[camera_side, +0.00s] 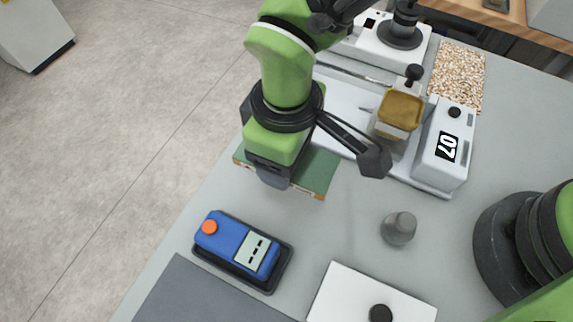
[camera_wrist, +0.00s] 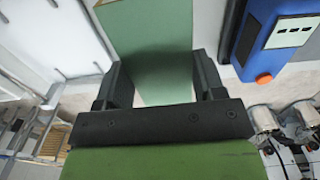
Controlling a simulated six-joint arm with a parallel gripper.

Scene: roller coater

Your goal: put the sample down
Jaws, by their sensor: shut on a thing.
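The sample looks like a flat green panel with a thin brown edge (camera_side: 318,173). In the side view it lies roughly level, beside the white machine. My gripper (camera_side: 272,178) points down over its middle and hides part of it. In the wrist view the green panel (camera_wrist: 155,55) runs between the two dark fingers of my gripper (camera_wrist: 158,85), which is shut on it. I cannot tell whether the panel touches the table or is slightly above it.
The white coater (camera_side: 440,150) marked 07 stands at the right. A blue meter (camera_side: 222,237) sits in a black tray in front. A small grey cylinder (camera_side: 398,228), a white box (camera_side: 350,298) and a dark grey mat (camera_side: 190,295) are nearby. The table's left edge is close.

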